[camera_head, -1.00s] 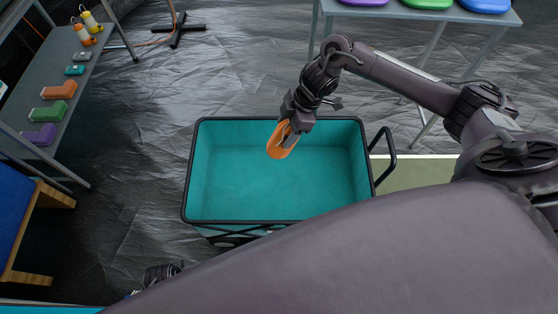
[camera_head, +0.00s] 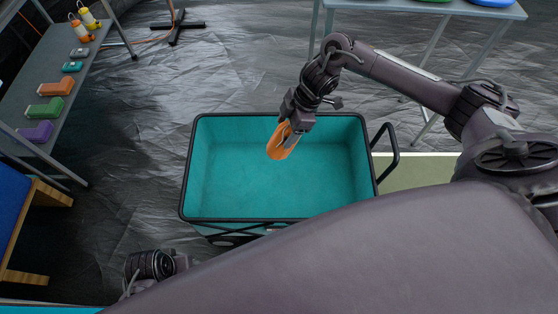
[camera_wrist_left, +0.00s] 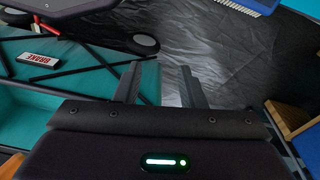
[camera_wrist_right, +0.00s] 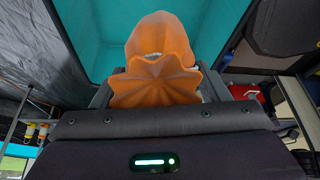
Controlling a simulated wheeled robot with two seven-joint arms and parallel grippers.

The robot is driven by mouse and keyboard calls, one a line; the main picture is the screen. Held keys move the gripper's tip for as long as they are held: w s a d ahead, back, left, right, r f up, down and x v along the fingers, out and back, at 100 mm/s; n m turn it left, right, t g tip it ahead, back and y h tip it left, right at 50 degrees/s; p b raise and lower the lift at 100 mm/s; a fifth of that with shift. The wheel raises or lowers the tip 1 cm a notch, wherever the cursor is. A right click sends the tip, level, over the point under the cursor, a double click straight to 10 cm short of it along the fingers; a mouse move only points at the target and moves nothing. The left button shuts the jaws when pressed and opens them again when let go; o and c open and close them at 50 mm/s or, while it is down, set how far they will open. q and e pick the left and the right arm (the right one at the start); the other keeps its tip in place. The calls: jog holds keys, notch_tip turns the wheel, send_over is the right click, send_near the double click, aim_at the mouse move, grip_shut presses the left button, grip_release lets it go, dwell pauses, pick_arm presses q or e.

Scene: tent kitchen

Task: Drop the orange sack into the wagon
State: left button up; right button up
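The orange sack (camera_head: 283,141) hangs from my right gripper (camera_head: 290,130) over the back part of the teal wagon (camera_head: 270,219), inside its rim as seen from the head. In the right wrist view the sack (camera_wrist_right: 160,60) sits between the fingers, its gathered end toward the camera, with the wagon's teal inside (camera_wrist_right: 95,40) behind it. The right gripper is shut on it. The wagon is empty. In the left wrist view my left gripper (camera_wrist_left: 162,80) is open with nothing between its fingers, near the wagon's black frame and wheel. Its fingers are hidden in the head view.
A grey table (camera_head: 60,75) at the left holds orange, purple and teal items and lantern-like bottles. A blue and wooden seat (camera_head: 25,240) stands at lower left. Another table (camera_head: 400,9) stands at the back right. The wagon's handle (camera_head: 388,150) sticks out right.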

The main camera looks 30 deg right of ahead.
jog(key=o, duration=0.4)
jog(key=shift+d+r, duration=0.15)
jog(key=shift+r, duration=0.2)
pick_arm(q)
jog(key=f, duration=0.1)
jog(key=f+p, duration=0.1)
jog(key=f, duration=0.2)
jog(key=shift+s+a+f, duration=0.15)
jog(key=shift+a+f, duration=0.2)
pick_arm(e)
jog(key=v, duration=0.7)
